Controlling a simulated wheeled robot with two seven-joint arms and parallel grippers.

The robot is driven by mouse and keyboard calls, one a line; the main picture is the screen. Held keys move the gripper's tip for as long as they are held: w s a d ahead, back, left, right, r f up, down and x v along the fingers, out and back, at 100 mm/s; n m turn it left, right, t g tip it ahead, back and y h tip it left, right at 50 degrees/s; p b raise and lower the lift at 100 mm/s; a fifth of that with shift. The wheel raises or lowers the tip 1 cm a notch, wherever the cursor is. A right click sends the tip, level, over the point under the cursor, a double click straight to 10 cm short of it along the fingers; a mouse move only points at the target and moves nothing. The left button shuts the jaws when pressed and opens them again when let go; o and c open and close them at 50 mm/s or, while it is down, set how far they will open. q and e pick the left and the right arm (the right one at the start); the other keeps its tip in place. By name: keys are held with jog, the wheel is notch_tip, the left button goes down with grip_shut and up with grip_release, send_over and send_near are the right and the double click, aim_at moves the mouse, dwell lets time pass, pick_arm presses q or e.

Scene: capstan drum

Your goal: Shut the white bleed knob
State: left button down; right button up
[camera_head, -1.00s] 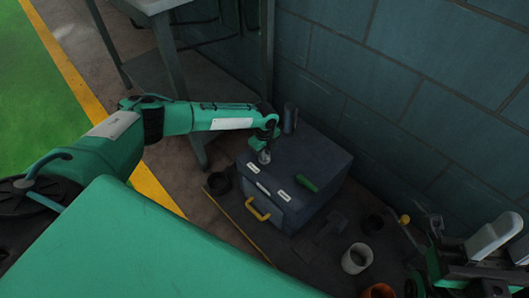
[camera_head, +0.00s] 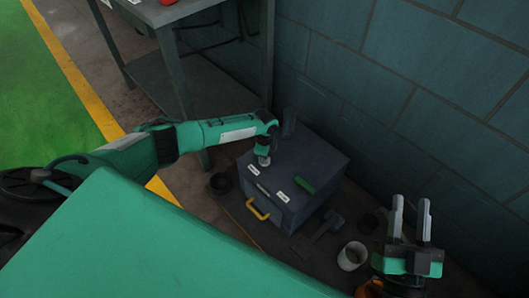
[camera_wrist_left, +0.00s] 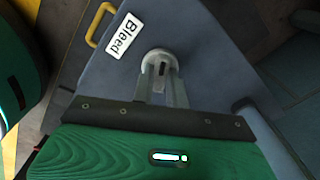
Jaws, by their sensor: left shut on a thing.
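The white bleed knob (camera_wrist_left: 156,56) sits on top of the dark grey-blue box, beside a white label reading "Bleed" (camera_wrist_left: 124,36). In the head view the knob (camera_head: 263,162) is a small pale spot under my left gripper (camera_head: 265,153), mostly hidden. In the left wrist view my left gripper (camera_wrist_left: 160,76) has its two fingers shut on the knob, one on each side. A dark slot shows on the knob between the fingers. My right gripper (camera_head: 411,208) is at the lower right of the head view, fingers apart and pointing up, empty.
The box (camera_head: 310,160) also bears a green handle (camera_head: 305,186) and a yellow handle (camera_head: 258,209). A white cup (camera_head: 352,256), a dark cup (camera_head: 220,184) and a dark tool (camera_head: 318,232) surround it. A table (camera_head: 190,80) stands behind left; a wall (camera_head: 410,90) rises behind.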

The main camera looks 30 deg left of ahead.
pick_arm(q)
jog(key=shift+s+r+n+p, duration=0.1)
jog(key=shift+n+p, duration=0.75)
jog(key=shift+n, duration=0.35)
jog(key=shift+n+p, duration=0.55)
jog(key=shift+n, duration=0.35)
pick_arm(e)
jog(key=s+a+f+g, duration=0.2)
jog(key=f+g, duration=0.2)
jog(key=f, duration=0.2)
jog(key=s+a+f+g, duration=0.1)
jog(key=s+f+g, duration=0.1)
jog(key=f+g, duration=0.3)
pick_arm(q)
jog(key=n+p, duration=0.2)
jog(key=n, duration=0.1)
jog(key=shift+n, duration=0.3)
jog(key=shift+n+p, duration=0.5)
jog(key=shift+n, duration=0.6)
jog(key=shift+n+p, duration=0.35)
jog(key=shift+n, duration=0.65)
pick_arm(e)
jog(key=s+d+f+g+h, duration=0.2)
jog(key=d+f+g+h, duration=0.1)
jog(key=d, duration=0.3)
jog(key=shift+d+n+g+h, duration=0.15)
jog(key=shift+n+g+h, duration=0.15)
jog(key=shift+g+h, duration=0.35)
jog(key=shift+s+f+g, duration=0.1)
jog(key=shift+g, duration=0.15)
